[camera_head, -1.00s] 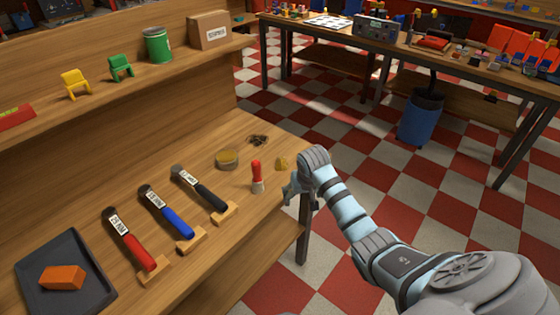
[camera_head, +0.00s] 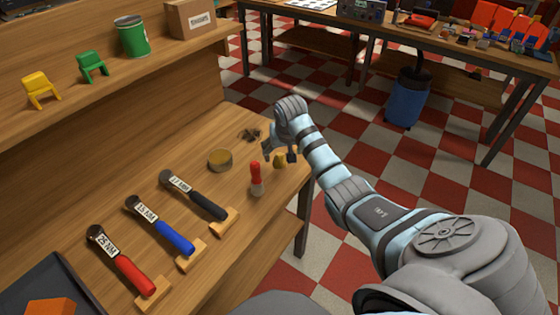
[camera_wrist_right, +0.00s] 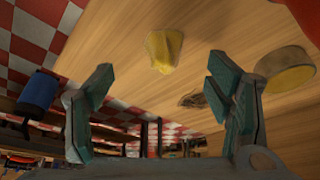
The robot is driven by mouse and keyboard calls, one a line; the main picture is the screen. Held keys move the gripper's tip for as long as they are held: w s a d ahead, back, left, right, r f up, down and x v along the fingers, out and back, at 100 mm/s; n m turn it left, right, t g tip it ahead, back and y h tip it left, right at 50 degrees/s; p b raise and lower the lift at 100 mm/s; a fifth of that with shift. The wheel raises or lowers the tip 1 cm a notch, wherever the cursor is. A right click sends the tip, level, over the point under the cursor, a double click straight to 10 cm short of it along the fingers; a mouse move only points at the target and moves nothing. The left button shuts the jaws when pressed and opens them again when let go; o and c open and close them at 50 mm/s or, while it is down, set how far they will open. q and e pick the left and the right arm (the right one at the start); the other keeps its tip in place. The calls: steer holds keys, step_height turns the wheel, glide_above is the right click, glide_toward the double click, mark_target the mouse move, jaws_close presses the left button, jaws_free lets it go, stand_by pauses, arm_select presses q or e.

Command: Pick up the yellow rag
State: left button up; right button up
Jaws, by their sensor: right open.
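The yellow rag (camera_head: 280,160) is a small crumpled piece on the wooden bench top near its right edge. In the right wrist view the rag (camera_wrist_right: 164,49) lies ahead of the fingers, toward the top middle. My right gripper (camera_head: 279,153) hangs over the bench close to the rag, and one finger partly overlaps it in the head view. In the wrist view the right gripper's fingers (camera_wrist_right: 160,105) are wide apart with nothing between them. The rag appears apart from both fingers. My left gripper is not in view.
A red-handled brush (camera_head: 256,180) stands just left of the rag. A round tin (camera_head: 220,160) and a dark tangle (camera_head: 249,135) are near. Three torque wrenches, one with a black handle (camera_head: 208,205), lie on wooden rests. A shelf (camera_head: 130,90) overhangs the left back.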

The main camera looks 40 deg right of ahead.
mark_target(280, 154)
steer(key=b+x, duration=0.1)
steer(key=x, duration=0.2)
steer(key=w+b+x, duration=0.1)
steer(key=x, duration=0.2)
steer(key=shift+w+f, duration=0.1)
steer(key=shift+c, duration=0.6)
steer(key=shift+a, duration=0.1)
steer(key=c, duration=1.1)
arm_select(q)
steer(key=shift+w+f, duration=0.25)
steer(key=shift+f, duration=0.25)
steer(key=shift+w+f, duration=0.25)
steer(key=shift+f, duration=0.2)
arm_select(e)
steer(key=shift+r, duration=0.25)
steer(key=shift+r+p, duration=0.3)
steer(key=shift+r, duration=0.1)
arm_select(q)
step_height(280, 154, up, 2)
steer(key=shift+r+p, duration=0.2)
steer(key=shift+p, duration=0.85)
arm_select(e)
step_height(280, 154, up, 19)
